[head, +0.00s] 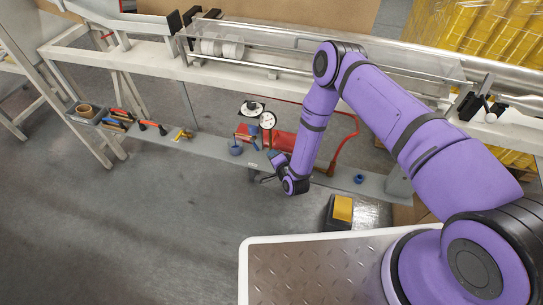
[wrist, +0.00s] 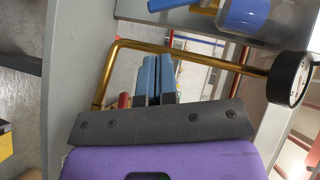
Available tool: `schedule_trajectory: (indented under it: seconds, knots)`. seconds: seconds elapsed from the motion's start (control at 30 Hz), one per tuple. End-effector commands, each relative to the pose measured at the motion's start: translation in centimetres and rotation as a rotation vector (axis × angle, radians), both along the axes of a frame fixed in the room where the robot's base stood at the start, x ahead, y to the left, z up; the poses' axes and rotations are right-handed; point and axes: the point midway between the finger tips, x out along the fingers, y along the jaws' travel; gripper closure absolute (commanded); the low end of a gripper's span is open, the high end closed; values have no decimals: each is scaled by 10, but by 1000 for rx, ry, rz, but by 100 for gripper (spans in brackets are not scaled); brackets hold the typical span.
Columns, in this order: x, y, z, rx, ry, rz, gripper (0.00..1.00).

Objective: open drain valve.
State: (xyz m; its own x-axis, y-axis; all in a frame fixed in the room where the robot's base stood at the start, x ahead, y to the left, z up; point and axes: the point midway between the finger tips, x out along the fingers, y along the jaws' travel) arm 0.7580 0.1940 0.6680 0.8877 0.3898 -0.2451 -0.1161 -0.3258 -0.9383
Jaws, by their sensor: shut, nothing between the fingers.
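My gripper (head: 268,168) hangs at the edge of the low grey shelf, below a round white gauge (head: 267,120). In the wrist view, its blue fingers (wrist: 155,72) are side by side and shut, with nothing between them. A bent brass pipe (wrist: 175,53) runs from the black-rimmed gauge (wrist: 288,80) over the fingers and down on their left. A small red part (wrist: 124,100) shows beside the fingers, partly hidden by my gripper body; I cannot tell whether it is the drain valve handle. A blue and clear bowl-like part (wrist: 245,18) is at the top.
A red tank or frame (head: 284,140) stands behind the gripper. The grey shelf (head: 200,148) carries a blue cup-like part (head: 236,150), hand tools (head: 152,127) and a blue ring (head: 359,179). A black and yellow box (head: 338,212) is on the floor. Floor at left is clear.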

Motion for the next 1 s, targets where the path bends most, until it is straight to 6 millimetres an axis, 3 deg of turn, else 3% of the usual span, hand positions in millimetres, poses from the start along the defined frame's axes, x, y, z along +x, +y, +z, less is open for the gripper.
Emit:
schedule_trajectory:
  seconds: [0.5,1.0]
  knots:
    - [-66,-29,21,-1,1,-1,100]
    - [-71,-31,23,-1,0,-1,100]
